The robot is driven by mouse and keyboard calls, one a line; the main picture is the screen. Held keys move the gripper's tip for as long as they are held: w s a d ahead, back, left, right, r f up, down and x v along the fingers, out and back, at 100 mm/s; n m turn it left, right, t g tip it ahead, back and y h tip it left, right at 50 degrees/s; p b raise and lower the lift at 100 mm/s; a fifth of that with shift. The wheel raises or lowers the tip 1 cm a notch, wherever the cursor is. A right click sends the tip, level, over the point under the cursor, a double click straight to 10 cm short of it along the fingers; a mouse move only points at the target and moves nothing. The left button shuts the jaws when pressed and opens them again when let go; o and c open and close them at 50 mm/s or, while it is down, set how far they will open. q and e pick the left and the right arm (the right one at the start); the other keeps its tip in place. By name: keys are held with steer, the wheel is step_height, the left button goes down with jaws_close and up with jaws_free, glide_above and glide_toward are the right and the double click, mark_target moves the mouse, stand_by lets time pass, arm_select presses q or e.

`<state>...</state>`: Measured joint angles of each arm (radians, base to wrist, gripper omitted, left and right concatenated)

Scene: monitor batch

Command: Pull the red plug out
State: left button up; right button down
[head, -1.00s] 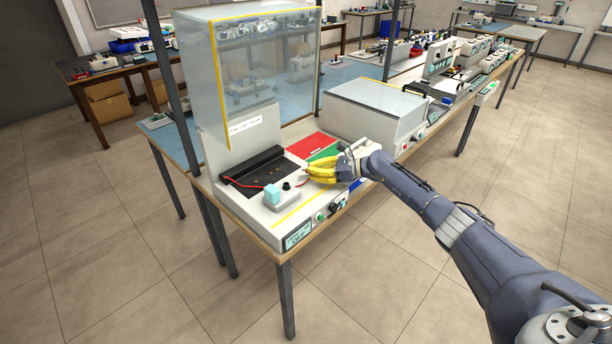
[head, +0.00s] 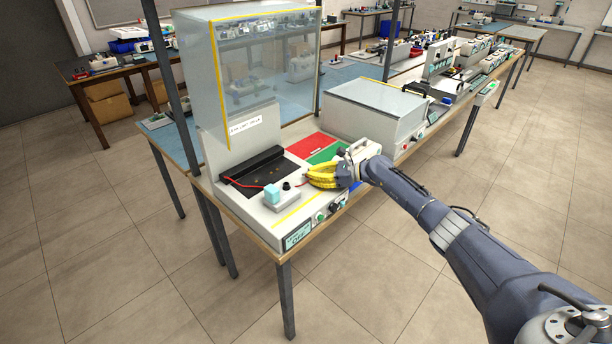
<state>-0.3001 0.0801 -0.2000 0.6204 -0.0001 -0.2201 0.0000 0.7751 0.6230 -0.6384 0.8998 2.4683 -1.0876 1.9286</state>
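A thin red lead (head: 238,183) runs over the black panel (head: 254,167) of the near test station to a small grey box with a light-blue block (head: 271,194) on it. I cannot make out a separate red plug; it may be too small or hidden by the fingers. My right gripper (head: 309,179), with yellow fingers, is low over the station's white top, just right of the small box and its black knob (head: 286,186). Its fingers overlap in this view, so their gap and anything between them are hidden. My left gripper is not in view.
A red pad (head: 309,146) and a green pad (head: 325,155) lie behind the gripper. A raised clear cover (head: 265,75) stands over the station's back. A closed clear-lidded unit (head: 375,110) is to the right. Knobs (head: 333,207) line the front edge.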

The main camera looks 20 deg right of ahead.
steer(key=c, duration=2.1)
jaws_free()
steer(key=shift+c, duration=0.2)
steer(key=o, duration=0.6)
steer(key=v, duration=1.2)
steer(key=shift+s, duration=0.1)
steer(key=shift+f, duration=0.1)
